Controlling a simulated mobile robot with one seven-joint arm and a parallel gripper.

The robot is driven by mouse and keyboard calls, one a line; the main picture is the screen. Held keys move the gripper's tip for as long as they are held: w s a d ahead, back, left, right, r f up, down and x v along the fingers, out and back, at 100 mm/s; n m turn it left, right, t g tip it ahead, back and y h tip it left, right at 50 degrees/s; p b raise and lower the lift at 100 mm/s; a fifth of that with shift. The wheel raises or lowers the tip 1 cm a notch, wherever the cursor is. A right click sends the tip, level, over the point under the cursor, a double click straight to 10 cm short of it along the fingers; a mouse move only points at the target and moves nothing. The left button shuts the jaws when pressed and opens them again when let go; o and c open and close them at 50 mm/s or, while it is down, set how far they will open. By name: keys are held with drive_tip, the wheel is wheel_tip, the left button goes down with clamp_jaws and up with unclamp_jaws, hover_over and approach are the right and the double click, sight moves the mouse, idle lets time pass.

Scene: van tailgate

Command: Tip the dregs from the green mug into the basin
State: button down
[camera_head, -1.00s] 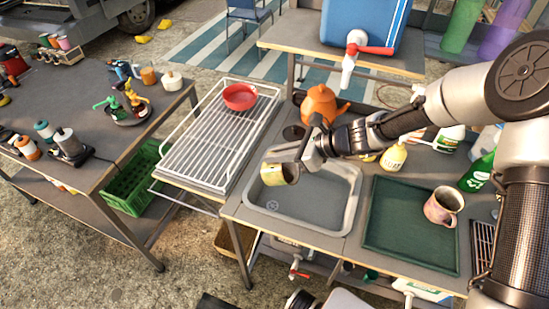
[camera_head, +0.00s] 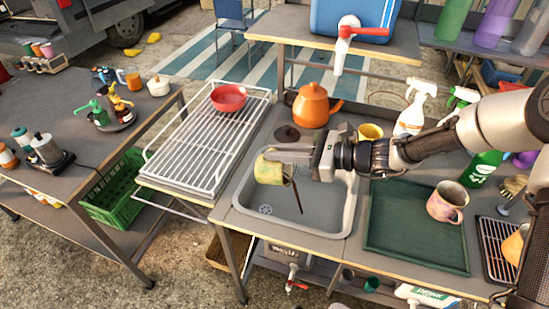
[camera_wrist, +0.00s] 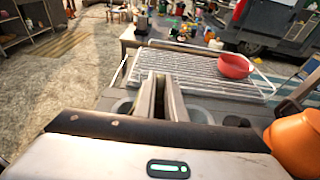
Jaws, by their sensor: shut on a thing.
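The green mug (camera_head: 270,172), yellowish green with patches, is held tilted above the left part of the basin (camera_head: 325,212). My gripper (camera_head: 272,155) is shut on it, coming from the right. A thin dark brown stream (camera_head: 298,197) falls from the mug's right side into the grey basin. The mug's mouth is hard to make out in the head view. In the wrist view my gripper's fingers (camera_wrist: 160,95) point away toward the rack, and the mug cannot be made out clearly.
Left of the basin is a wire rack (camera_head: 190,150) with a red bowl (camera_head: 229,97). Behind stand an orange teapot (camera_head: 312,105) and a yellow mug (camera_head: 370,132). On the right, a green tray (camera_head: 400,235) carries a mottled pinkish mug (camera_head: 447,202).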

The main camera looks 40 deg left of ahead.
drive_tip(key=shift+w+d+r+g+y+b, duration=0.1)
drive_tip(key=shift+w+d+g+y+b, duration=0.15)
drive_tip(key=shift+d+y+b, duration=0.7)
drive_tip(key=shift+w+d+r+g+y+b, duration=0.1)
drive_tip(key=shift+w+d+g+y+b, duration=0.15)
drive_tip(key=shift+d+y+b, duration=0.6)
drive_tip(key=shift+a+r, duration=0.2)
drive_tip(key=shift+r, duration=0.05)
drive_tip(key=shift+r, duration=0.1)
wheel_tip(320, 180, up, 5)
drive_tip(key=t+h+p, duration=0.1)
drive_tip(key=h+p, duration=0.4)
drive_tip(key=h, duration=0.1)
drive_tip(key=t+h+p, duration=0.2)
drive_tip(key=h+p, duration=0.4)
drive_tip(key=t+h+p, duration=0.2)
drive_tip(key=h+p, duration=0.4)
